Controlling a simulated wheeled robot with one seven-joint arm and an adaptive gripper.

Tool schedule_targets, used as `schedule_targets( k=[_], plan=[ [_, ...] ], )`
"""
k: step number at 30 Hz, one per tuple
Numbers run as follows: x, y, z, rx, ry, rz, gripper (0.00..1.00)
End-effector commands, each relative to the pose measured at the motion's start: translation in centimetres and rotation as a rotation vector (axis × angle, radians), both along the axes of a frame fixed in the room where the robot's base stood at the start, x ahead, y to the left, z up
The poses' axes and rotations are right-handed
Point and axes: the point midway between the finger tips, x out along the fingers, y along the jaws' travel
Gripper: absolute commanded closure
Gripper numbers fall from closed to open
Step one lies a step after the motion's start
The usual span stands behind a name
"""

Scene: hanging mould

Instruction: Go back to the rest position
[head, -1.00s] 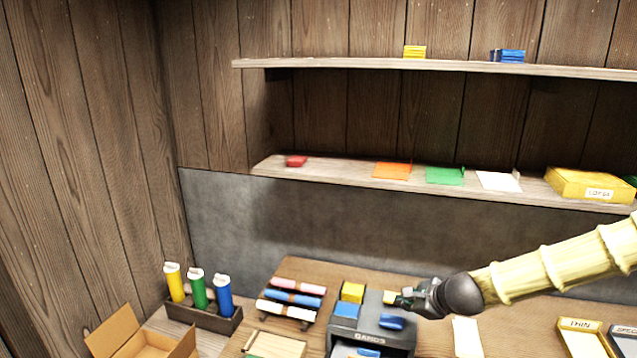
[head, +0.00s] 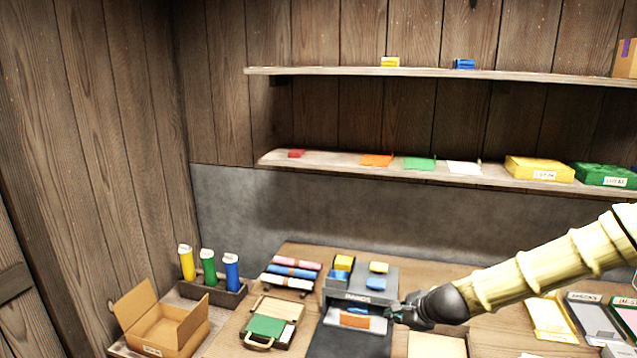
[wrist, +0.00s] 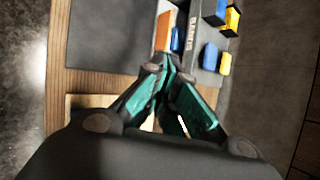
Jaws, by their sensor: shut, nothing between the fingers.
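My gripper (head: 398,313) is at the right side of the grey drawer unit (head: 388,273) on the wooden bench, with its fingers shut and empty. In the wrist view my gripper (wrist: 168,72) shows its two teal fingers meeting at the tips, over or near the unit's open drawer. The drawer holds an orange block (head: 355,321) and a blue piece (head: 357,310). My pale yellow sleeved arm comes in from the right. The exact gap between fingertips and drawer cannot be told.
Yellow (head: 379,267) and blue (head: 376,284) blocks sit on the unit's top. Left stand an open cardboard box (head: 165,325), a tube rack (head: 222,298) and a case with a green piece (head: 265,326). Labelled trays (head: 592,318) lie right. Shelves (head: 440,74) hang above.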

Motion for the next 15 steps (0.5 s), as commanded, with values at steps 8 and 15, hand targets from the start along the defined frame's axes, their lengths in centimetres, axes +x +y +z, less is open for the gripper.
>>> schedule_targets(
  k=[8,15],
  plan=[
    [-3.8,0.8,-5.3,-0.124,0.030,0.112,1.00],
    [-9.1,1.7,-12.8,-0.292,0.079,0.299,1.00]
  ],
)
